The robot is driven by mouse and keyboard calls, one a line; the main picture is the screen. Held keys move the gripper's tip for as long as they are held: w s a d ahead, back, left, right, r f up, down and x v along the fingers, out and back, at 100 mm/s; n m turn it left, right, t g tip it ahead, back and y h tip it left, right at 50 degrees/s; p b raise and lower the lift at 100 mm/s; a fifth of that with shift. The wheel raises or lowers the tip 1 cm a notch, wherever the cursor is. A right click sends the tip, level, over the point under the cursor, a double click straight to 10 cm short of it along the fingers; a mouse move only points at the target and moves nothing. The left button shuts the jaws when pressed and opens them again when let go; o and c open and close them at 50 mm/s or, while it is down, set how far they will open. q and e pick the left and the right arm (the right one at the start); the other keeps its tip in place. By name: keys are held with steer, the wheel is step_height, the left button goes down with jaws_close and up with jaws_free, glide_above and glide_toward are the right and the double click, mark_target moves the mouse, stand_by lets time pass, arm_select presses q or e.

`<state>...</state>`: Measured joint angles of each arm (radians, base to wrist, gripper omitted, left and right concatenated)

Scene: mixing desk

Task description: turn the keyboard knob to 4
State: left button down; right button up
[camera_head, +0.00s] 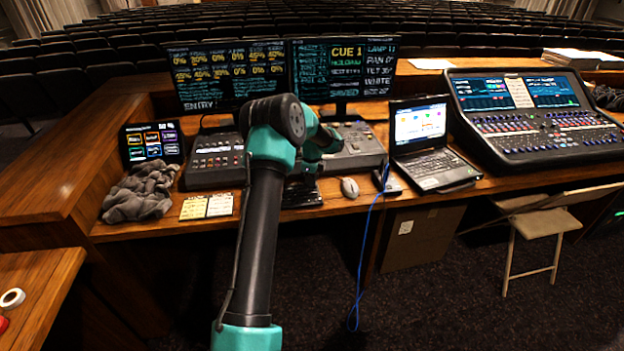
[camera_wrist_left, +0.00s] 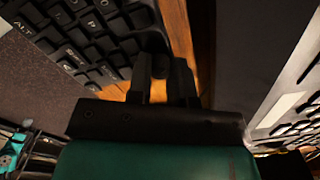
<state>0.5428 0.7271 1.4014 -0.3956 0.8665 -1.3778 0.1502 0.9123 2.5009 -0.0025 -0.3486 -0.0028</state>
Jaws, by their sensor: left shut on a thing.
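The black keyboard (camera_head: 302,194) lies on the wooden desk in the head view, partly hidden behind my left arm. In the left wrist view its keys (camera_wrist_left: 88,38) fill the upper left. A dark rounded knob (camera_wrist_left: 152,41) shows at the keyboard's edge, at the tips of my fingers. My left gripper (camera_wrist_left: 163,72) is shut on this knob, and the fingers hide part of it. In the head view my left gripper (camera_head: 309,168) is small and dark, just above the keyboard. I cannot read any number or mark on the knob. My right gripper is not in view.
A white mouse (camera_head: 349,188) lies just right of the keyboard. Grey consoles (camera_head: 214,160) stand behind it, under two monitors (camera_head: 347,70). A laptop (camera_head: 420,135) and a large mixing desk (camera_head: 540,115) are to the right. A blue cable (camera_head: 363,245) hangs off the front edge.

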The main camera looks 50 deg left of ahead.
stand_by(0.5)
arm_select(q)
steer(key=c, duration=1)
jaws_free()
steer(key=shift+r, duration=0.1)
step_height(320, 180, up, 17)
steer(key=shift+r, duration=0.1)
